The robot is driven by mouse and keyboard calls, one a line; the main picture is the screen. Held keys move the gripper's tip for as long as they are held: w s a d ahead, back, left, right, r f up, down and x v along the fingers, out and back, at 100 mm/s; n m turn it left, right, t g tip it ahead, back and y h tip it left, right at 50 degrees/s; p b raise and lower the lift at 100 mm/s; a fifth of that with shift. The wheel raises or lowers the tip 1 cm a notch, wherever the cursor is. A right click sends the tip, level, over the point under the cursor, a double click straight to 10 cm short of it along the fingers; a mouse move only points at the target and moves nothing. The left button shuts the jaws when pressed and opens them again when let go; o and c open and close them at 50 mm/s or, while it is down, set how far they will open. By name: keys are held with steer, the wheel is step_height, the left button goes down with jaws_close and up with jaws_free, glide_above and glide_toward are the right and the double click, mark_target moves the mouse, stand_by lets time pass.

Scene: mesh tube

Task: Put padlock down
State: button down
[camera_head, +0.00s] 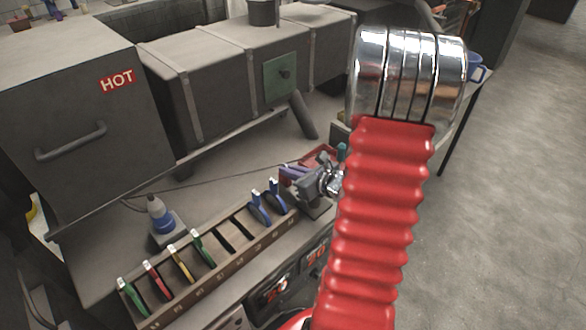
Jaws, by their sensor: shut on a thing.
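My gripper (312,187) shows only in part, as grey and chrome parts at the left edge of my red ribbed arm. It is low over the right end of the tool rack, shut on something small. The thing held is mostly hidden, and its shape cannot be made out clearly; I take it to be the padlock. I cannot tell whether it touches the bench.
A numbered rack (176,303) holds several coloured-handled pliers, with some empty slots. A grey box marked HOT (85,105) and long duct (225,75) fill the back. A blue mug (475,68) is far right.

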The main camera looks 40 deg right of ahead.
steer(key=shift+f, duration=0.1)
steer(key=c, duration=1.9)
jaws_free()
steer(key=shift+c, duration=0.2)
steer(key=shift+s+r, duration=0.1)
steer(key=shift+r, duration=0.1)
steer(key=v, duration=1.1)
steer(key=shift+s+r, duration=0.2)
steer(key=shift+s, duration=0.15)
